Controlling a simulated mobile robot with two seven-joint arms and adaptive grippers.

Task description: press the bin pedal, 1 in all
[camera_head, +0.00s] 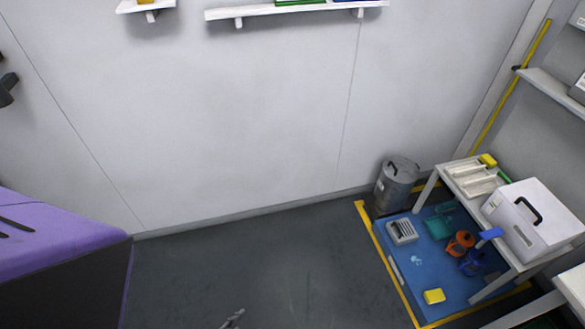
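A grey metal bin (395,184) with a lid and a dark handle on top stands on the floor against the back wall, right of centre. Its pedal is too small or too hidden to make out. The lid looks closed. A small grey tip at the bottom edge, left of centre, looks like the end of my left gripper (232,319). It is far from the bin and touches nothing that I can see. The rest of it is out of frame. My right gripper is not in view.
A white table (450,187) with a white case (532,220) stands right of the bin. A blue mat (403,270) with several items lies beside and under it, edged by yellow floor tape (387,262). A purple-topped unit (55,237) fills the lower left. The middle floor is clear.

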